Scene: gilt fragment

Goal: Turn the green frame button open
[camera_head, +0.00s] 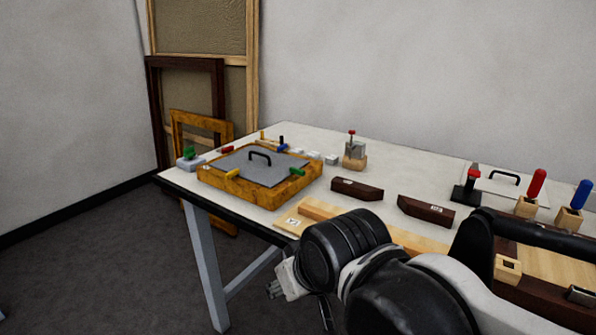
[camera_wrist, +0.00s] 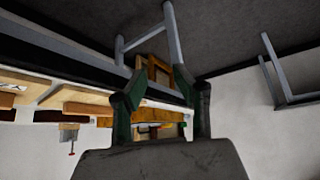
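The gilt frame (camera_head: 222,184) lies flat on the table with a grey panel (camera_head: 240,165) inside it, which has a black handle. The green frame button (camera_head: 297,172) sits at the frame's right side, pointing over the panel's edge. My gripper (camera_wrist: 158,75) is open and empty in the wrist view, off the table's near edge. The frame (camera_wrist: 160,115) shows beyond its fingers, partly hidden. In the head view my arm hides most of the gripper.
Dark wooden blocks (camera_head: 357,189) and a wood block with a metal piece and red knob (camera_head: 354,152) stand right of the frame. A grey block with a green top (camera_head: 189,160) is at the left corner. Red and blue handled tools (camera_head: 536,185) stand far right. Frames lean on the wall.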

